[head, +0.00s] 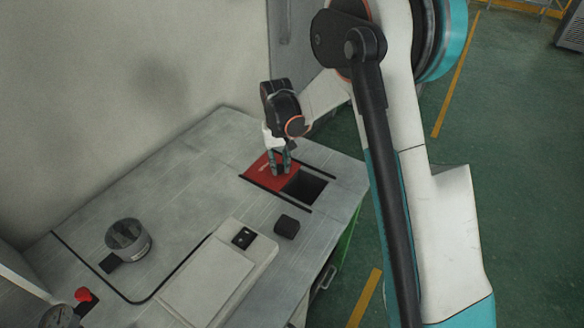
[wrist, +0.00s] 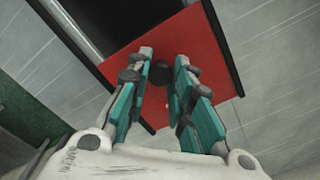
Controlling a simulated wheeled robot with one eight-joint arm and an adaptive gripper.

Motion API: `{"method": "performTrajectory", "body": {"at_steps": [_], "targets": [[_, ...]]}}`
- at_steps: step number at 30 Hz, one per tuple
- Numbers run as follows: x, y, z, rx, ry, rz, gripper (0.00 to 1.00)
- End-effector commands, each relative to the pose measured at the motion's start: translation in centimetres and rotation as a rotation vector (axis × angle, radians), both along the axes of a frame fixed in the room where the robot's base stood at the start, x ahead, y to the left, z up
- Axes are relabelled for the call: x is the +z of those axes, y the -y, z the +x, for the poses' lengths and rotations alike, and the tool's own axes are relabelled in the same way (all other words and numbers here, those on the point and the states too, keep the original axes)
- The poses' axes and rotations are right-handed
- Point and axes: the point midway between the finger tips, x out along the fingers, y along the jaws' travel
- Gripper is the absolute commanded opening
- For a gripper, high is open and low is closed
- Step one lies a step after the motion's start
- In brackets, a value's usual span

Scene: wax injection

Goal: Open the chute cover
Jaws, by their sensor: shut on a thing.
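The chute cover is a red plate (head: 260,175) between two dark rails on the grey worktop. A dark square opening (head: 306,187) shows just to its right. In the wrist view the red cover (wrist: 190,40) fills the middle, with the dark opening (wrist: 105,18) beside it at the upper left. My gripper (head: 280,170) points down onto the cover. In the wrist view its teal fingers (wrist: 160,72) are at either side of a small dark knob (wrist: 158,82) on the cover, and it is shut on that knob. The knob is hidden in the head view.
A small black block (head: 287,227) and a pale raised panel with a black switch (head: 244,237) lie nearer on the worktop. A round metal piece (head: 128,240) and a red button (head: 83,295) are at the left. A wall stands behind the worktop.

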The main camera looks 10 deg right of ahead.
Motion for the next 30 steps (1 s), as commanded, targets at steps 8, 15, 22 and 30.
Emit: {"method": "performTrajectory", "body": {"at_steps": [8,15,22,30], "targets": [[0.0,0.0,0.1,-0.001,0.001,0.000,0.00],[0.0,0.0,0.0,-0.001,0.001,0.000,0.43],[0.1,0.0,0.0,-0.001,0.000,0.000,0.43],[3.8,0.0,0.0,-0.001,0.000,0.000,0.43]]}}
